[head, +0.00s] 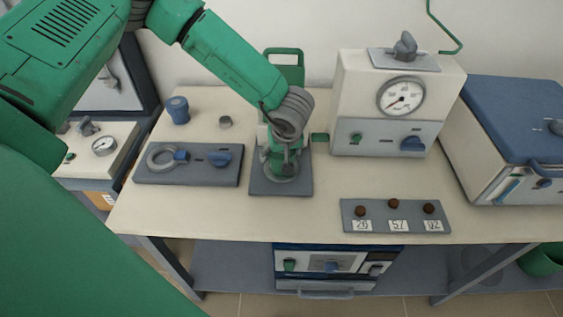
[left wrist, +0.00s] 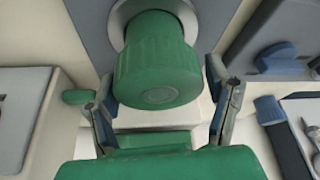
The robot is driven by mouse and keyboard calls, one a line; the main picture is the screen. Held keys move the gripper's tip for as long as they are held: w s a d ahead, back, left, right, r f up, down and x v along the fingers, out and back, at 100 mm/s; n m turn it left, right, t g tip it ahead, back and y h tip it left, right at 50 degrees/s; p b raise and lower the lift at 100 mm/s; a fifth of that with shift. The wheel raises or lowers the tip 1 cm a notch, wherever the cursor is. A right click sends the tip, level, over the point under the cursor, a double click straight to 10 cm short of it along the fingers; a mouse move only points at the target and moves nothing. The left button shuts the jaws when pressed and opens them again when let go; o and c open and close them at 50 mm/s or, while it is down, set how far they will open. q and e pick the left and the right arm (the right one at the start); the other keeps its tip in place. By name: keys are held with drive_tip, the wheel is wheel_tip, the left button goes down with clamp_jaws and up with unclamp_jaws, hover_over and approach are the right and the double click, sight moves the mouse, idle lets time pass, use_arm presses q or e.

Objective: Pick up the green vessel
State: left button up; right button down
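The green vessel (left wrist: 157,62) shows in the left wrist view as a round, cylindrical body with a flat end, above a pale grey ring. My left gripper (left wrist: 163,100) is open, with one finger on each side of the view and a clear gap between them. The vessel lies between and beyond the fingers, with no clear contact. In the head view my left gripper (head: 283,165) points down over a dark grey plate (head: 262,188), and it and the wrist hide most of what stands there. My right gripper is not in view.
Left of the plate lies a grey panel (head: 200,177) with a ring and a blue knob. A blue cup (head: 178,109) stands behind it. A gauge box (head: 385,137) and a blue-topped furnace (head: 515,115) stand right. A labelled block (head: 380,212) lies near the front edge.

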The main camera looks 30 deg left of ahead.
use_arm(q)
drive_tip(key=c, duration=1)
drive_tip(key=shift+r, duration=0.2)
